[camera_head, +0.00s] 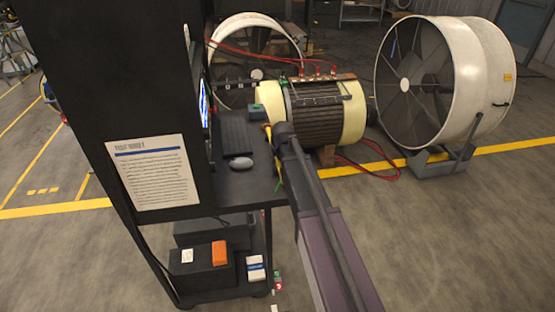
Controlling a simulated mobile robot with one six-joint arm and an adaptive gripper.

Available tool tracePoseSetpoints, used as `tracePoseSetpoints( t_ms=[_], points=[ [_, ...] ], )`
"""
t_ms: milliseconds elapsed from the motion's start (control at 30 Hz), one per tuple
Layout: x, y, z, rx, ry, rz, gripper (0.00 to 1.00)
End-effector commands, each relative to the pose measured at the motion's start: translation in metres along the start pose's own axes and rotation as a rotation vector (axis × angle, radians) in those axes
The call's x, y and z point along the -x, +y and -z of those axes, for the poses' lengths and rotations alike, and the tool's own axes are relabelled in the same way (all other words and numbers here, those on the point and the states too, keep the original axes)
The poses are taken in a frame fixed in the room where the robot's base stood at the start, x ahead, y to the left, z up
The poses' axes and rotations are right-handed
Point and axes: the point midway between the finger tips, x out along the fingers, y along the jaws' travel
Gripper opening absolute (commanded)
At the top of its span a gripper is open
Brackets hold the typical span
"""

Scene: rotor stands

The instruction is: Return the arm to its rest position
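My arm (325,235) reaches up from the bottom edge, right of the cabinet. Its far visible joint (284,131) overlaps the desk's right edge and the front of the motor. I cannot make out my gripper or its fingers beyond that joint, nor whether it holds anything.
A black cabinet (95,60) with a paper notice (150,170) stands left. Its desk (235,185) bears a keyboard (235,133) and mouse (241,163). Beyond are a rotor motor (325,112), red cables (385,170) and a big fan (480,80). The floor at right is clear.

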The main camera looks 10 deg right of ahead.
Motion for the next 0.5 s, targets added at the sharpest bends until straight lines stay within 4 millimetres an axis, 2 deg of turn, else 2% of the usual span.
tracePoseSetpoints(
  t_ms=[33,100,133,500],
  points=[
    [0.0001,-0.0001,0.0002,0.0,0.001,0.0,0.47],
    [0.0001,-0.0001,0.0002,0.0,0.001,0.0,0.68],
    [0.0001,-0.0001,0.0001,0.0,0.001,0.0,0.72],
    [-0.0001,-0.0001,-0.0001,0.0,0.0,0.0,0.72]
  ],
)
